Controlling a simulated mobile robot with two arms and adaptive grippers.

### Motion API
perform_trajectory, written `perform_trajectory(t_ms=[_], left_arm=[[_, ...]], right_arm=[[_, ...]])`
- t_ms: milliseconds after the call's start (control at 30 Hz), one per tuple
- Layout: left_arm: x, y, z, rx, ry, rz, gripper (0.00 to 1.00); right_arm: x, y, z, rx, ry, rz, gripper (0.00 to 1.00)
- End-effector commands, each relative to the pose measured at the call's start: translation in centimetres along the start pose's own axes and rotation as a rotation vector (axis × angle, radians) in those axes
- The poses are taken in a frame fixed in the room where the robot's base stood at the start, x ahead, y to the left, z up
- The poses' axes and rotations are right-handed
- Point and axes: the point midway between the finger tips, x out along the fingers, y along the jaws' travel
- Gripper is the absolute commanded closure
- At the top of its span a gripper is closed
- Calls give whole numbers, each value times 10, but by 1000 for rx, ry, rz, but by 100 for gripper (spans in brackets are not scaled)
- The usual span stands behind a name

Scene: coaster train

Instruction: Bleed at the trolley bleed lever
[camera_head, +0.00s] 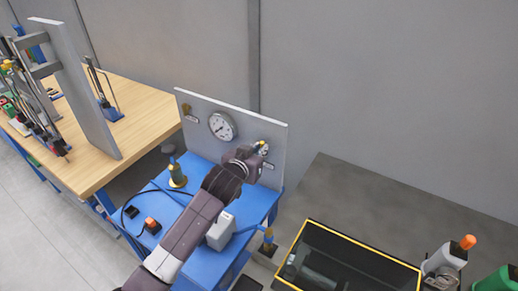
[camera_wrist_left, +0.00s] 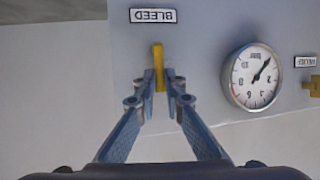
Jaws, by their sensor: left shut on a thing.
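The yellow bleed lever (camera_wrist_left: 158,66) sits by the BLEED label (camera_wrist_left: 153,16), which appears upside down in the left wrist view. My left gripper (camera_wrist_left: 160,82) is shut on this lever, with one finger on each side of it. In the head view my left arm reaches over the blue trolley (camera_head: 258,200), and the left gripper (camera_head: 252,153) is at the right part of the grey upright panel (camera_head: 200,106). The lever is mostly hidden there. A round gauge (camera_head: 222,126) is left of the gripper; it also shows in the wrist view (camera_wrist_left: 252,77). My right gripper is not in view.
A second yellow lever (camera_wrist_left: 313,86) sits beyond the gauge. A wooden workbench (camera_head: 140,110) with tools stands at the left. At the right are a yellow-edged dark case (camera_head: 400,265), a grey bottle with an orange cap (camera_head: 447,258) and a green container (camera_head: 497,280).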

Motion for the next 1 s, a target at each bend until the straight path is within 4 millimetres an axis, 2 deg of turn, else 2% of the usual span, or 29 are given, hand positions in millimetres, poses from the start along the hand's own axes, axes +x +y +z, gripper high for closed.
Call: perform_trajectory(t_ms=[267,300,433,767,867,1000], left_arm=[[0,1,3,1,-5,1,100],[0,1,3,1,-5,1,87],[0,0,2,0,-4,1,73],[-2,0,1,-1,-2,1,73],[-7,0,1,-1,-2,1,73],[-25,0,1,-1,-1,1,73]], right_arm=[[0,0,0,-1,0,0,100],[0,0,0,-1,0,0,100],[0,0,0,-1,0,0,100],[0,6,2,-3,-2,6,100],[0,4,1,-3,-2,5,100],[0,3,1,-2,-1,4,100]])
